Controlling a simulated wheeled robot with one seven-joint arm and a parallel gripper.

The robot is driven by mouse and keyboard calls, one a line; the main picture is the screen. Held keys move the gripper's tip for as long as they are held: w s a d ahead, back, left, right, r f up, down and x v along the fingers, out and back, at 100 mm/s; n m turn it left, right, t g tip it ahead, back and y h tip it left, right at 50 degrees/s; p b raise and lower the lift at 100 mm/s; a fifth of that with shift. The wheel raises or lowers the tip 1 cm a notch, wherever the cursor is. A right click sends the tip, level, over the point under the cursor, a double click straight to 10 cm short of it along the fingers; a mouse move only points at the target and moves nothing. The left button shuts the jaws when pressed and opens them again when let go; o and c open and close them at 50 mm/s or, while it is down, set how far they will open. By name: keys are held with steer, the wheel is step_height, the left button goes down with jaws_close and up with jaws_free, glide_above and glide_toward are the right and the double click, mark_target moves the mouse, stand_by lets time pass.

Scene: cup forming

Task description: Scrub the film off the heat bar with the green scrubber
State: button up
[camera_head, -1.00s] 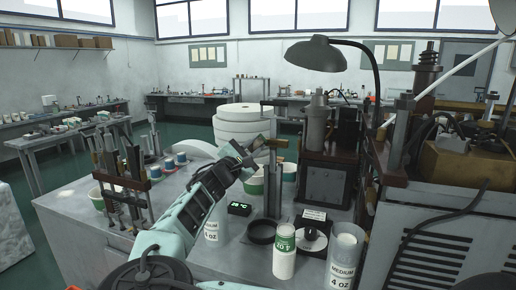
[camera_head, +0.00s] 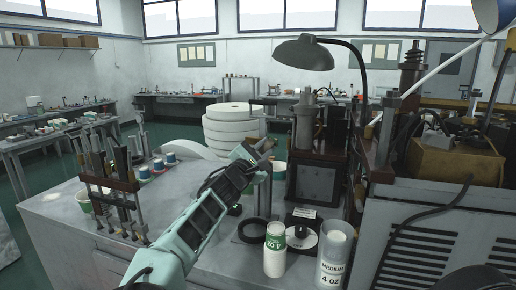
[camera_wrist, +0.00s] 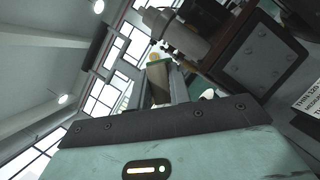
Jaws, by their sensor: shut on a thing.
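My gripper (camera_head: 262,150) is at the end of my pale green arm, near the top of a slim metal post (camera_head: 263,190) on the bench. In the wrist view it is shut on a brownish block with a green edge, which looks like the green scrubber (camera_wrist: 158,64). In the head view, the scrubber is too small to make out clearly. The heat bar is not clearly distinguishable; the gripper covers the top of the post. I cannot tell whether the scrubber touches anything, and no film can be made out.
A lamp (camera_head: 305,52) hangs over a dark press (camera_head: 317,182). A tool rack (camera_head: 108,185) stands left. White rolls (camera_head: 222,130) are stacked behind.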

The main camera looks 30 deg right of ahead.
steer(key=shift+s+d, duration=0.45)
steer(key=shift+d, duration=0.05)
steer(key=shift+w+a, duration=2.75)
steer(key=shift+a, duration=0.1)
steer(key=shift+s+d, duration=2.85)
steer(key=w+a, duration=0.5)
steer(key=w, duration=0.1)
steer(key=shift+a, duration=0.3)
steer(key=s+a, duration=0.4)
steer(key=shift+s+p, duration=0.15)
steer(key=shift+p, duration=0.2)
steer(key=shift+a, duration=0.1)
